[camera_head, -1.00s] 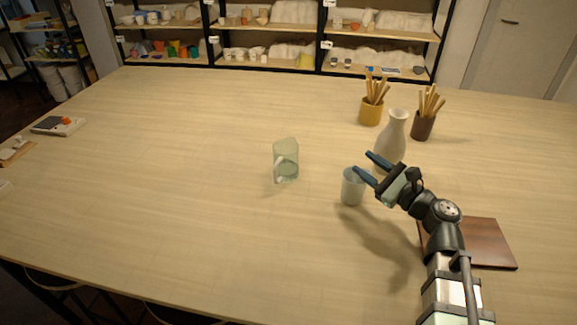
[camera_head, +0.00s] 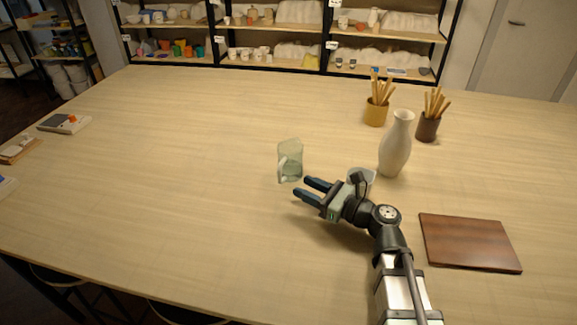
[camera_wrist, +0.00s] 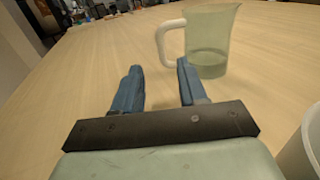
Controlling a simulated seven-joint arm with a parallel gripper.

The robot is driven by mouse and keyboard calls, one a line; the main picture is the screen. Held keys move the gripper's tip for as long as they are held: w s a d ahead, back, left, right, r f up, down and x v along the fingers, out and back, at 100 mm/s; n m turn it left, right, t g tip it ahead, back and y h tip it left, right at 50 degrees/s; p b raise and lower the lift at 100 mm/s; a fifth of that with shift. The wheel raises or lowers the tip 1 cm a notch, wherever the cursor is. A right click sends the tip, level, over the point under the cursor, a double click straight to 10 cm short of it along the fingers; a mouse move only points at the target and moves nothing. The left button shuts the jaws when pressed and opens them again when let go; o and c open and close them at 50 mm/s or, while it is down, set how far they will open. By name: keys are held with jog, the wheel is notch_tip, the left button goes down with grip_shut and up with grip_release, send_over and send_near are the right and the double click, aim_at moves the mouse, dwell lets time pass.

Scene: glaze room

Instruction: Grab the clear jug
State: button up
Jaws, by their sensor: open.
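The clear jug (camera_head: 291,160) is greenish and see-through, with a whitish handle, and stands upright on the table. In the wrist view the jug (camera_wrist: 209,42) is ahead and to the right, its handle (camera_wrist: 168,43) turned left. My gripper (camera_head: 301,188) is open and empty, low over the table just in front of the jug. In the wrist view the blue fingers of my gripper (camera_wrist: 158,70) are apart with bare table between them. The right fingertip overlaps the jug's lower left in that picture; I cannot tell whether they touch.
A white cup (camera_head: 366,178) stands right beside my gripper, partly hidden by it; its rim (camera_wrist: 308,140) shows at right in the wrist view. A white vase (camera_head: 395,148), two tool pots (camera_head: 376,112) (camera_head: 427,127) and a brown board (camera_head: 470,243) are farther right.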

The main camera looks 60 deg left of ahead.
aim_at(281, 176)
jog(key=shift+x, duration=5.6)
jog(key=shift+w, duration=0.15)
jog(key=shift+c, duration=0.4)
grip_shut()
